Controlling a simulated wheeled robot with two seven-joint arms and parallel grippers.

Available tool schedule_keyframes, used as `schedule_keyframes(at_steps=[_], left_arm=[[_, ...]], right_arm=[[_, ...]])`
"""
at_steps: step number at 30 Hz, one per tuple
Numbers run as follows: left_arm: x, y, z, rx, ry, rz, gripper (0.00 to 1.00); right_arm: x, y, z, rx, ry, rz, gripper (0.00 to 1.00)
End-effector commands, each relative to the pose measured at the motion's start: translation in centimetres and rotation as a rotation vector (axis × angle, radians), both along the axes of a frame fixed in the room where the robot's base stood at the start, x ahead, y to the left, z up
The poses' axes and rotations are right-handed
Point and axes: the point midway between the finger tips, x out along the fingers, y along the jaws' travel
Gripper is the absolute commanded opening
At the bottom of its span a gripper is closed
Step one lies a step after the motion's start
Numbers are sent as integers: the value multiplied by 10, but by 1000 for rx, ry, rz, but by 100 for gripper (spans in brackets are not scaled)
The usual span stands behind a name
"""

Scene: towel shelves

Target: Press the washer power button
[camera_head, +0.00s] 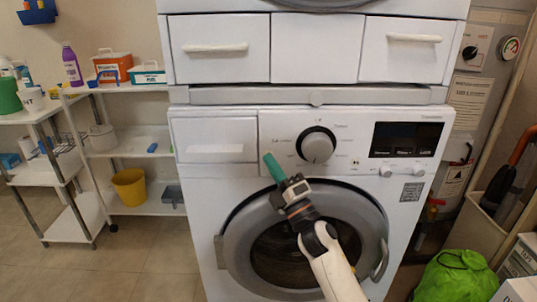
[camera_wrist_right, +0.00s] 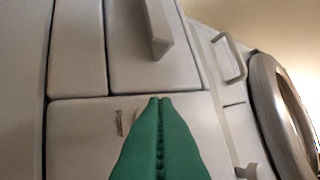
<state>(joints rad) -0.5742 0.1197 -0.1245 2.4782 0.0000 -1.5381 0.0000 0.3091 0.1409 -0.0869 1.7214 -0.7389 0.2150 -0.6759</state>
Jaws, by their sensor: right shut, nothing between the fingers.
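The white washer (camera_head: 198,205) stands in the middle of the head view. Its control panel has a large round dial (camera_head: 317,148), a dark display (camera_head: 405,139) and small round knobs (camera_head: 386,171) below the display. I cannot tell which control is the power button. My right gripper (camera_head: 269,161) has green fingers, shut and empty, in front of the panel between the detergent drawer (camera_head: 213,148) and the dial. My left gripper is out of view.
The washer's round door (camera_head: 300,240) is behind my right arm. Another white appliance (camera_head: 315,45) with drawers sits above. Shelves at left hold a yellow bucket (camera_head: 129,186) and boxes. A green bag (camera_head: 455,277) lies at lower right. Floor at left front is clear.

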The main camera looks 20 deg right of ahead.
Motion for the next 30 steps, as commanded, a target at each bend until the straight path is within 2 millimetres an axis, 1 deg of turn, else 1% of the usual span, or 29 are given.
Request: schedule_keyframes(at_steps=[6, 14, 30], left_arm=[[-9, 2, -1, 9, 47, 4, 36], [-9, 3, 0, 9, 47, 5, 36], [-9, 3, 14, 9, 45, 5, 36]], right_arm=[[-6, 2, 0, 0, 0, 0, 0], [-9, 3, 0, 1, 1, 0, 0], [-58, 17, 0, 1, 1, 0, 0]])
